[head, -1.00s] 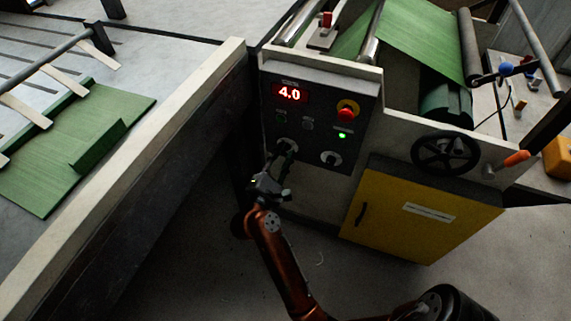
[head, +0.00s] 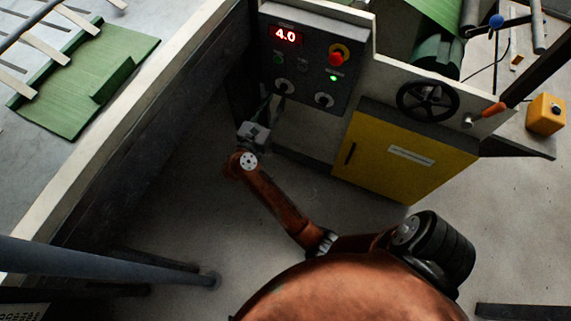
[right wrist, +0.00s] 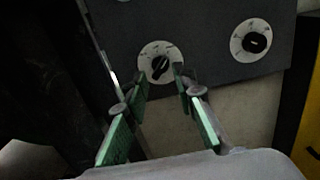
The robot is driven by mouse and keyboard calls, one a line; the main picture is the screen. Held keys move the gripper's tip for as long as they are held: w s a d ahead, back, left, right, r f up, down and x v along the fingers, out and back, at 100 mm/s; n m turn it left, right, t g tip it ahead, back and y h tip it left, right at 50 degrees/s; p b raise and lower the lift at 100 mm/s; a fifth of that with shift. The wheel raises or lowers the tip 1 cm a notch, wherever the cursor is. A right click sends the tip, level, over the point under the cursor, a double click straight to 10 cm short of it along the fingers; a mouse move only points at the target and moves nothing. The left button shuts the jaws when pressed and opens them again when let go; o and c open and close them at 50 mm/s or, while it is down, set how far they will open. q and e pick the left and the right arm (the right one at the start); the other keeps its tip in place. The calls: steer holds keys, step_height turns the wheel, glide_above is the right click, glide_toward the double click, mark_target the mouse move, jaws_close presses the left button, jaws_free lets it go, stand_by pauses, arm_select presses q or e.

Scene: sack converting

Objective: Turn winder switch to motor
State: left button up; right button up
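The dark control panel (head: 312,60) carries two rotary switches with white round dials. The left switch (head: 283,86) also shows in the right wrist view (right wrist: 160,66), its dark knob tilted on a slant. The right switch (head: 323,100) also shows in the right wrist view (right wrist: 255,42), its knob lying nearly level. The dial labels are too small to read, so I cannot tell which is the winder switch. My right gripper (head: 268,106) is open and empty, below the left switch in the head view. In the right wrist view its green fingers (right wrist: 160,80) flank the lower part of that dial. My left gripper is out of view.
The panel has a red 4.0 display (head: 285,36), a red stop button (head: 337,55) and a lit green lamp (head: 333,78). A yellow cabinet (head: 400,155) and a black handwheel (head: 427,100) stand to the right. A pale-topped barrier (head: 150,75) runs along the left.

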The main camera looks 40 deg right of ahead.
steer(key=a+f+n+t+y+p, duration=0.25)
steer(key=n+t+p, duration=0.25)
steer(key=n, duration=0.6)
steer(key=a+f+n+t+y+p, duration=0.2)
steer(key=a+n+t+y+p, duration=0.25)
steer(key=n, duration=0.55)
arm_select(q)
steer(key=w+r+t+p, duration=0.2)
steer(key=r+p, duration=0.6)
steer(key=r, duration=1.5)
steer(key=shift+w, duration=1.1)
arm_select(e)
steer(key=s+a+f+n+g+y, duration=0.1)
steer(key=s+f+n+y, duration=0.3)
steer(key=s+f+n, duration=0.4)
steer(key=s+a+f+n+g+y, duration=0.1)
steer(key=s+a+f+n+y, duration=0.3)
steer(key=s+f+n, duration=0.4)
steer(key=shift+s+f+n+y, duration=0.35)
steer(key=shift+f+n, duration=0.65)
steer(key=shift+f, duration=2.2)
steer(key=shift+w+g, duration=0.1)
steer(key=shift+g, duration=0.15)
